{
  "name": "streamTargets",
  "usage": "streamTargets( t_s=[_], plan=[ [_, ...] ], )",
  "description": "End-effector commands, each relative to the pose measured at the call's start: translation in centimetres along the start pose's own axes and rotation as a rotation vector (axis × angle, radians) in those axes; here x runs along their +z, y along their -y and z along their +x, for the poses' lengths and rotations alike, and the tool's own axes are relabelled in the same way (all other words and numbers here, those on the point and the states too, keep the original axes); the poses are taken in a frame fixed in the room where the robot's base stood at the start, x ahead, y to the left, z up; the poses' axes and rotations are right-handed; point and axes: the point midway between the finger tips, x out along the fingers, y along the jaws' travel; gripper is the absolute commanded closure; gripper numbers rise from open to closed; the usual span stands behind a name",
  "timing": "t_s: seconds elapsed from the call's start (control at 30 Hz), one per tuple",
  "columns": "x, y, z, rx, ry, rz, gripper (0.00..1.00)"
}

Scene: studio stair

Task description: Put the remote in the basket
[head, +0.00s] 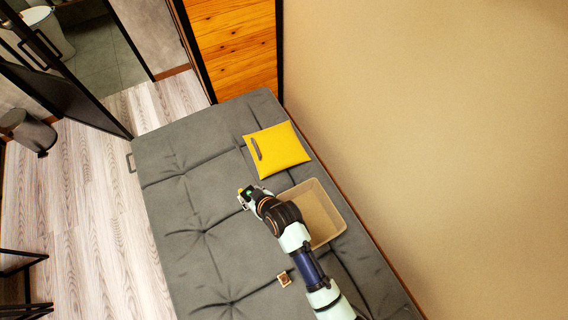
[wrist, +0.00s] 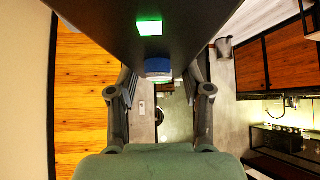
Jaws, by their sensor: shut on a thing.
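A slim dark grey thing (head: 257,149), which looks like the remote, lies on the left part of the yellow cushion (head: 283,154). The beige basket (head: 332,196) stands on the grey couch, just below the cushion. Its visible inside looks empty; my arm hides its left part. My gripper (head: 242,197) is left of the basket, over the couch. In the wrist view its fingers (wrist: 159,92) are shut on a small blue-and-white thing (wrist: 158,68), partly hidden behind a dark panel with a green light. I cannot tell what this thing is.
A small brown-and-white square item (head: 284,279) lies on the couch (head: 190,215) left of my arm. A beige wall runs along the right side. Wood floor, a dark bin (head: 28,130) and a black door frame are at the left. The couch's left part is clear.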

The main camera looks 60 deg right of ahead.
Motion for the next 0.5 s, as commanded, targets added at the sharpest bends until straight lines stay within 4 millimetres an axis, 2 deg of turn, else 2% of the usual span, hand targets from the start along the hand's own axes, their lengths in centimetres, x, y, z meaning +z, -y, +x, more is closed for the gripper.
streamTargets(
  t_s=[0.03, 0.2, 0.3, 0.4, 0.5],
  plan=[
    [3.3, -2.6, 3.6, 0.022, -0.002, 0.024, 0.95],
    [9.2, -10.8, 8.7, 0.083, -0.007, 0.089, 0.95],
    [12.7, -15.4, 10.8, 0.115, -0.013, 0.123, 0.95],
    [15.6, -19.1, 12.1, 0.143, -0.020, 0.149, 0.95],
    [17.5, -21.7, 12.6, 0.163, -0.025, 0.166, 0.95]
  ],
)
